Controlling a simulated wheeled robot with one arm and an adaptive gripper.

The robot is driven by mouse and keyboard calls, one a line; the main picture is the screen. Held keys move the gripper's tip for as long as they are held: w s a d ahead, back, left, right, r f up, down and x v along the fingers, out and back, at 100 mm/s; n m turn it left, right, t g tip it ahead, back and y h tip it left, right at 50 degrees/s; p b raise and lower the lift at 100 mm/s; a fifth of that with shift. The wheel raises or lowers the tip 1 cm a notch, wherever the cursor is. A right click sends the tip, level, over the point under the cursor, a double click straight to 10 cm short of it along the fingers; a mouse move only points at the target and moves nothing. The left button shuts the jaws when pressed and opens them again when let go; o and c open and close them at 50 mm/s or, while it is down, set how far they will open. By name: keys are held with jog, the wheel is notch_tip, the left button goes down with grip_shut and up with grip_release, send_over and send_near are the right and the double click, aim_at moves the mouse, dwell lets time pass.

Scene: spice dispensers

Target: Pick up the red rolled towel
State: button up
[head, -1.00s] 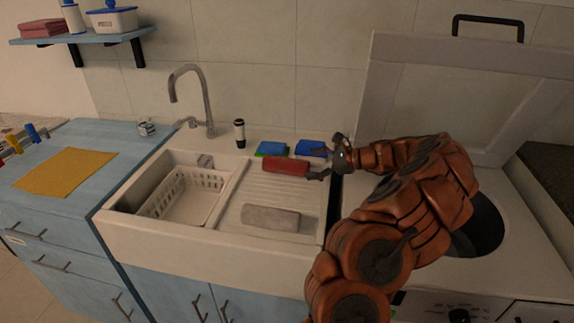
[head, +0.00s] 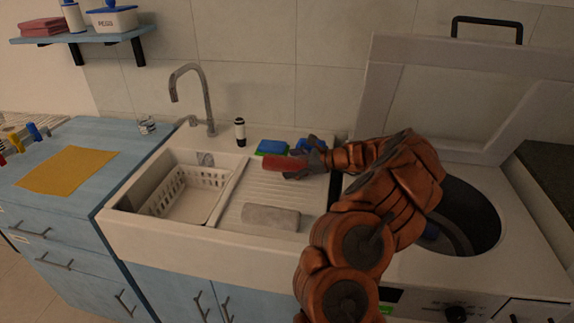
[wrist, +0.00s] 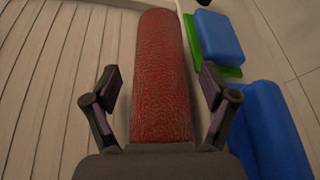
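The red rolled towel (head: 280,163) lies on the back part of the sink's ribbed drainboard (head: 235,211). In the wrist view the towel (wrist: 162,75) runs lengthwise away from me, with its near end between my fingers. My gripper (head: 304,165) is around the towel's right end in the head view. In the wrist view my gripper (wrist: 160,90) is open, one finger on each side of the towel, with gaps visible between both fingers and it. The towel's near end is hidden by my gripper's palm.
Blue and green sponges (head: 272,147) sit just behind the towel, and a blue item (wrist: 270,130) is close to my right finger in the wrist view. A grey rolled towel (head: 270,217) lies in front. The white basket (head: 185,195) is in the basin. The open washer lid (head: 450,95) stands right.

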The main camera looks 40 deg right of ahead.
aim_at(293, 160)
jog(key=c, duration=1.3)
jog(key=shift+o, duration=0.2)
jog(key=shift+r+b, duration=0.4)
jog(key=shift+r, duration=1.15)
jog(key=shift+s+r, duration=0.2)
jog(key=shift+r, duration=0.1)
jog(key=s+a+b, duration=0.1)
jog(key=s, duration=0.4)
jog(key=s+a+r, duration=0.1)
jog(key=s+a, duration=0.1)
jog(key=s, duration=0.2)
jog(key=s+a+b, duration=0.1)
jog(key=s+a, duration=0.1)
jog(key=s, duration=0.3)
jog(key=shift+s+a+r+b, duration=0.15)
jog(key=shift+s+a+b, duration=0.1)
jog(key=shift+s+b, duration=0.1)
